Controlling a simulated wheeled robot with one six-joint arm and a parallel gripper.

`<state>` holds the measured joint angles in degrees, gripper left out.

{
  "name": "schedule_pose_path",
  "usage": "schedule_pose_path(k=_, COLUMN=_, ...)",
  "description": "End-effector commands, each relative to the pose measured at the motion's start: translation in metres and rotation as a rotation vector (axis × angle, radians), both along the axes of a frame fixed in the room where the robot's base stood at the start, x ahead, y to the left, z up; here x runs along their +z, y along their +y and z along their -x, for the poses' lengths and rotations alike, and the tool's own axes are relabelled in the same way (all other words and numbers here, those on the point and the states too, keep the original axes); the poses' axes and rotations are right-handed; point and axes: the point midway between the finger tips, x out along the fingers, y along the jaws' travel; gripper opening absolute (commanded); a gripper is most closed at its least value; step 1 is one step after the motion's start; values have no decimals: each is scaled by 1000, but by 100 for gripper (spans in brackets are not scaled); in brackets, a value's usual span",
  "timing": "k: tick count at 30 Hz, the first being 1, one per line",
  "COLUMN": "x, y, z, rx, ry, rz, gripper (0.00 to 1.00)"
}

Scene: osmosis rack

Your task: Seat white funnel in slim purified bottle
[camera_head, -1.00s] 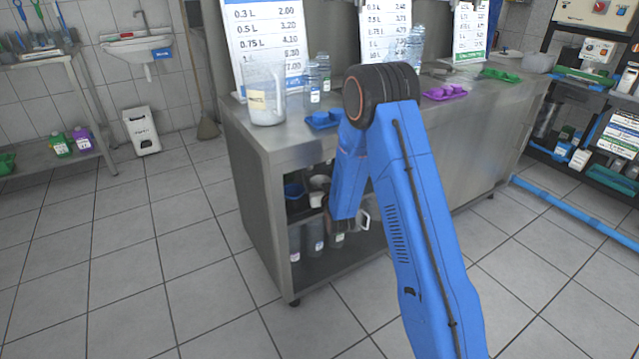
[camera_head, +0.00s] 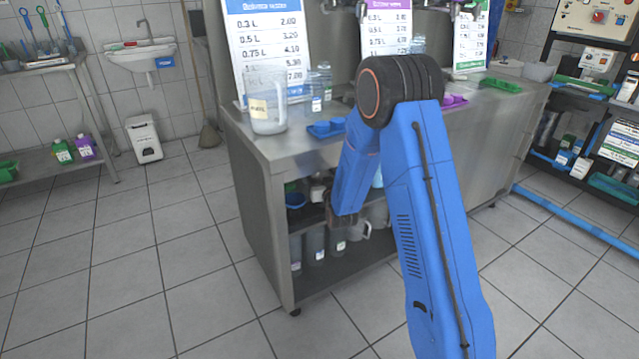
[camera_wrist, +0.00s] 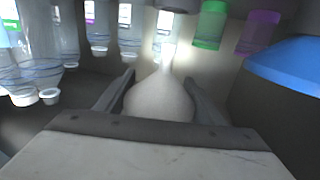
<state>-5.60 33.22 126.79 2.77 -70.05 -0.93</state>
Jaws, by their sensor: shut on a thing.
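The white funnel (camera_wrist: 160,97) is in the wrist view, between the two fingers of my gripper (camera_wrist: 160,88). My gripper is shut on its wide body, with the narrow spout pointing away from the palm. In the head view my blue arm hides the gripper and the funnel at the counter's lower shelf. Clear slim bottles (camera_head: 316,98) stand on the counter top beside a large clear jug (camera_head: 266,105). I cannot tell which one is the slim purified bottle, as the labels are too small to read.
Clear bottles (camera_wrist: 25,75), a green container (camera_wrist: 211,25), a purple one (camera_wrist: 259,33) and a blue thing (camera_wrist: 290,63) lie around the funnel in the wrist view.

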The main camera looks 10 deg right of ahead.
Motion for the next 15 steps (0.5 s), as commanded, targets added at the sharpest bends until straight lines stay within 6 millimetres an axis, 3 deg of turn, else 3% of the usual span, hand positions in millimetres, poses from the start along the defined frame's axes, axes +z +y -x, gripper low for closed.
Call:
schedule_pose_path(k=6, x=28, y=0, z=0, rx=0, ry=-1, rz=0, gripper=42)
schedule_pose_path(k=15, x=44, y=0, z=0, rx=0, ry=0, rz=0, gripper=42)
